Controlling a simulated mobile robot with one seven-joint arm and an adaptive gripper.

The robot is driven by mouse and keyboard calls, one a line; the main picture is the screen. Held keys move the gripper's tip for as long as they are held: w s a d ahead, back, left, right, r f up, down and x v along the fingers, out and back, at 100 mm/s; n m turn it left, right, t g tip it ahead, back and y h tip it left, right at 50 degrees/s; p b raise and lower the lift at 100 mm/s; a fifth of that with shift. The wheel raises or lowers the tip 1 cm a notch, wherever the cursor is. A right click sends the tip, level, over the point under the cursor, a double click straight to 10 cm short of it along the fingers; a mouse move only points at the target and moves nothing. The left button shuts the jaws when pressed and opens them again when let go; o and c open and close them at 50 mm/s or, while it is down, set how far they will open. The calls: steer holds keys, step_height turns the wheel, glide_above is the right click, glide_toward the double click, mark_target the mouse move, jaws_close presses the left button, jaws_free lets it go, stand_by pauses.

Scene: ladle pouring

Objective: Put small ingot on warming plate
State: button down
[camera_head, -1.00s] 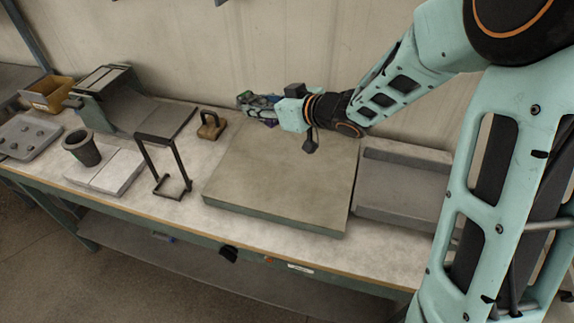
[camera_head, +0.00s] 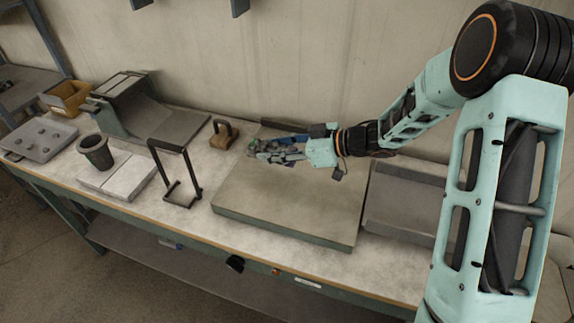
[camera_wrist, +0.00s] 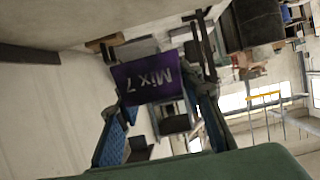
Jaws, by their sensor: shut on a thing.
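My gripper (camera_head: 258,152) is above the far left part of a large flat slab (camera_head: 290,205). In the wrist view its two blue-padded fingers (camera_wrist: 158,100) are shut on a purple block (camera_wrist: 148,78) marked "Mix 7", which reads upside down. The block may be the small ingot. In the head view the fingers mostly hide it. I cannot tell for sure which surface is the warming plate. The candidates are the large slab, a grey plate with several round bumps (camera_head: 38,136) at the far left, and a pale two-part plate (camera_head: 118,184).
A dark crucible (camera_head: 96,152) stands on the pale plate. A tall black handled frame (camera_head: 181,192) and a small handled block (camera_head: 222,137) stand left of the slab. A yellow bin (camera_head: 66,98) and grey machine (camera_head: 125,100) are at the back left. A grey tray (camera_head: 405,215) lies right.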

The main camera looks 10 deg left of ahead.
glide_above(286, 176)
step_height(286, 176, down, 4)
steer(key=shift+a+f, duration=0.15)
steer(key=f, duration=0.2)
steer(key=shift+w+d+f+p, duration=0.1)
steer(key=shift+d+f+p, duration=0.1)
steer(key=shift+f+p, duration=0.2)
steer(key=shift+f, duration=0.35)
steer(key=shift+f+b, duration=0.4)
steer(key=shift+f, duration=0.15)
steer(key=c, duration=1.3)
jaws_free()
steer(key=shift+f, duration=0.1)
